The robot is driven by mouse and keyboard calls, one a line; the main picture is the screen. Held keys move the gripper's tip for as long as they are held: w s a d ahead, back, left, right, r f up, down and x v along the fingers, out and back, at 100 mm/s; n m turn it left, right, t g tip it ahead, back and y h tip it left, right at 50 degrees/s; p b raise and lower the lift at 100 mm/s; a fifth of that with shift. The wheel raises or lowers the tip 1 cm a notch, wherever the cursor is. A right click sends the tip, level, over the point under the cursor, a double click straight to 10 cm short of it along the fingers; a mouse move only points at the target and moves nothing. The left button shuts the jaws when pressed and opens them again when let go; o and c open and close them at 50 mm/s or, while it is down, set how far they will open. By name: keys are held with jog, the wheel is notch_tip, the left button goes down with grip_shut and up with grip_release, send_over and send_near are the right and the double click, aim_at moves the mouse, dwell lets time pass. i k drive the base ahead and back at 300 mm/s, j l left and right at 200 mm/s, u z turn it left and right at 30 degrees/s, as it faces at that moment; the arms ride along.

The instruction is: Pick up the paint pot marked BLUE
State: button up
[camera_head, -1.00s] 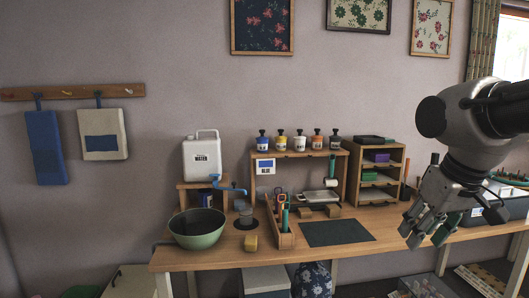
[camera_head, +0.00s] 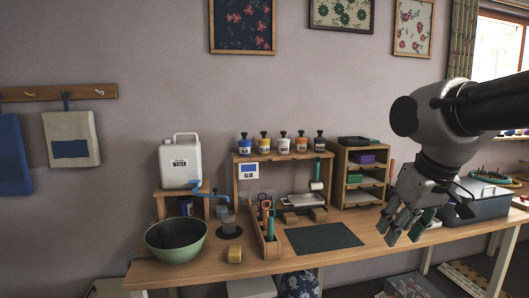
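Several small paint pots with dark stoppers stand in a row on top of a wooden shelf on the bench. The leftmost pot (camera_head: 244,146) has a blue band; its label is too small to read. Beside it stand a yellow pot (camera_head: 264,145), a white pot (camera_head: 284,145), an orange pot (camera_head: 301,144) and a dark pot (camera_head: 319,144). A card marked BLUE (camera_head: 249,171) hangs on the shelf front, below the leftmost pot. My gripper (camera_head: 403,229) hangs over the bench's right part, fingers apart and empty, well right of the pots.
A white water jug (camera_head: 180,164) stands on a wooden stand left of the shelf. A green bowl (camera_head: 176,246), a wooden tool holder (camera_head: 270,244) and a dark mat (camera_head: 323,237) lie in front. A drawer rack (camera_head: 345,183) stands between the pots and my arm.

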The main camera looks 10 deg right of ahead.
aim_at(245, 148)
jog(key=i+j, duration=0.1)
jog(key=i, duration=0.6)
jog(key=i+j, duration=0.15)
jog(key=i, duration=0.55)
